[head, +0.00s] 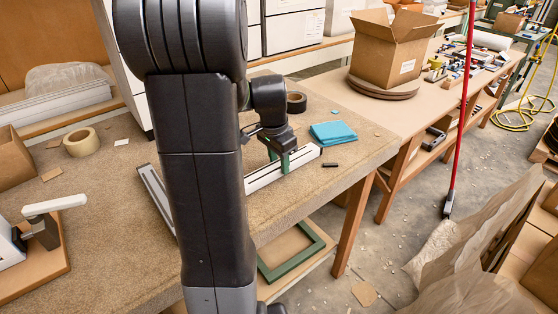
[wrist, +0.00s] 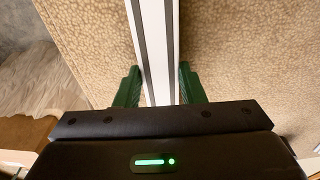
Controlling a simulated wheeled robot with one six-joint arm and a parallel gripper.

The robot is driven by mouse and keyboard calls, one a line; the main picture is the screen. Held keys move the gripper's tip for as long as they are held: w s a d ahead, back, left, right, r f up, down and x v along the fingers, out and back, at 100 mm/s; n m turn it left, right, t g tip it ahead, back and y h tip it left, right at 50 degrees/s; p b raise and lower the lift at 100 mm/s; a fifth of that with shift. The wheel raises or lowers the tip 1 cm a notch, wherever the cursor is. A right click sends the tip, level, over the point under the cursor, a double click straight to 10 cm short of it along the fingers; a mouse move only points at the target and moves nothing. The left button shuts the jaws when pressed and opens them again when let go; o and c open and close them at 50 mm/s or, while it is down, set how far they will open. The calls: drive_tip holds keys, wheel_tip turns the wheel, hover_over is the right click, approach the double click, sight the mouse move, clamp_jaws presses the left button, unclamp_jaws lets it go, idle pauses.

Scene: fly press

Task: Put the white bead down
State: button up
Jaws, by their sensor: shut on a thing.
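The white bead (head: 302,161) is a long, straight white strip with dark lines along it, near the front right of the bench. My gripper (head: 280,163) points down with its green fingers on either side of it. In the wrist view the bead (wrist: 156,50) runs up the picture between the two green fingers (wrist: 158,88), which are shut on it. The bead's left part is hidden behind my arm in the head view. It is low over the speckled bench top; I cannot tell whether it touches.
The speckled bench (head: 115,225) holds another pale strip (head: 155,198) left of my arm, a tape roll (head: 81,142), blue cloths (head: 333,132), a black roll (head: 296,102) and a small dark piece (head: 330,165). A white-handled press (head: 45,220) stands at the left. The bench's front edge is close.

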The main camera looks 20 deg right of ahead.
sight(279, 164)
drive_tip(key=shift+f, duration=0.1)
drive_tip(key=o, duration=0.6)
drive_tip(key=shift+f, duration=0.1)
drive_tip(key=o, duration=0.5)
drive_tip(key=r, duration=0.4)
drive_tip(key=a+r, duration=0.1)
drive_tip(key=r, duration=0.7)
drive_tip(key=shift+s+a+r+p, duration=0.15)
drive_tip(key=shift+s+a+p, duration=0.1)
drive_tip(key=shift+p, duration=0.15)
drive_tip(key=f, duration=0.4)
drive_tip(key=d+f, duration=0.1)
drive_tip(key=f, duration=0.3)
drive_tip(key=f+b, duration=0.1)
drive_tip(key=f, duration=0.3)
drive_tip(key=shift+w+d+f, duration=0.2)
drive_tip(key=shift+d+f, duration=0.05)
drive_tip(key=shift+f, duration=0.1)
drive_tip(key=shift+r, duration=2.25)
